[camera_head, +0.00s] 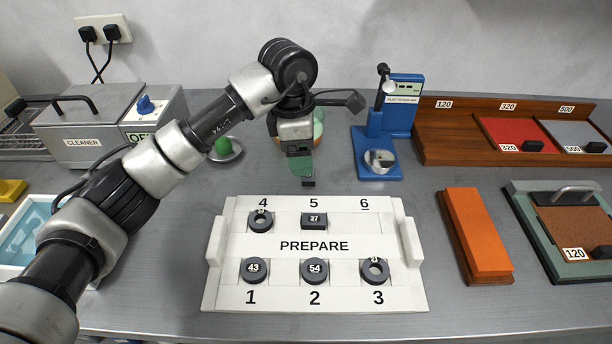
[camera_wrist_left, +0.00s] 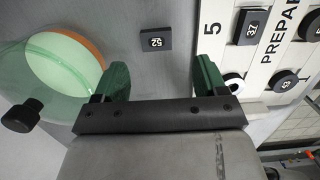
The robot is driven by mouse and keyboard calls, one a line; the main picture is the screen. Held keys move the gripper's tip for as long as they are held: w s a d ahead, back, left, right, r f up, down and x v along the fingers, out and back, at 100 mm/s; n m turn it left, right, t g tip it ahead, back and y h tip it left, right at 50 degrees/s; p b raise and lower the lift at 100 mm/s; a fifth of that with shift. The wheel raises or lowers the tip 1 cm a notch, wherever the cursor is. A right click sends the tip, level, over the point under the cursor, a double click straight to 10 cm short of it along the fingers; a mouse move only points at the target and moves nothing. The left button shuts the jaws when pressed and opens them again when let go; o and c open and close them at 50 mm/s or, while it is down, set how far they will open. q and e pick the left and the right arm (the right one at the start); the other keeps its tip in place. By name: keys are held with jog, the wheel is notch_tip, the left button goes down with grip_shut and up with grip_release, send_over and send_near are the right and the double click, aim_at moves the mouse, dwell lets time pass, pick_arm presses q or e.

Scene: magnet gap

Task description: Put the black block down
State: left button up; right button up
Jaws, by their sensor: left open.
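A small black block marked 52 (camera_wrist_left: 156,42) lies on the grey bench, just beyond and between my left fingertips in the left wrist view. In the head view this block (camera_head: 308,182) shows just below the fingers, behind the white PREPARE tray (camera_head: 250,246). My left gripper (camera_head: 302,170) points down with its green fingers apart and nothing between them; it also shows in the left wrist view (camera_wrist_left: 163,80). Another black block, marked 37 (camera_head: 314,220), sits at slot 5 of the tray. My right gripper is not in view.
Rings and discs occupy slots 1 to 4; slot 6 (camera_head: 366,222) is empty. A greenish bowl (camera_head: 318,130) stands close behind the gripper. A blue device (camera_head: 376,150) and an orange block (camera_head: 477,235) are to the right. A cleaner box (camera_head: 90,125) stands left.

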pick_arm(q)
jog(key=f, duration=0.2)
jog(key=d+f, duration=0.1)
jog(key=f, duration=0.2)
jog(key=shift+w+f, duration=0.2)
jog(key=shift+f, duration=0.05)
jog(key=shift+c, duration=0.4)
jog(key=c, duration=1)
jog(key=shift+r, duration=0.1)
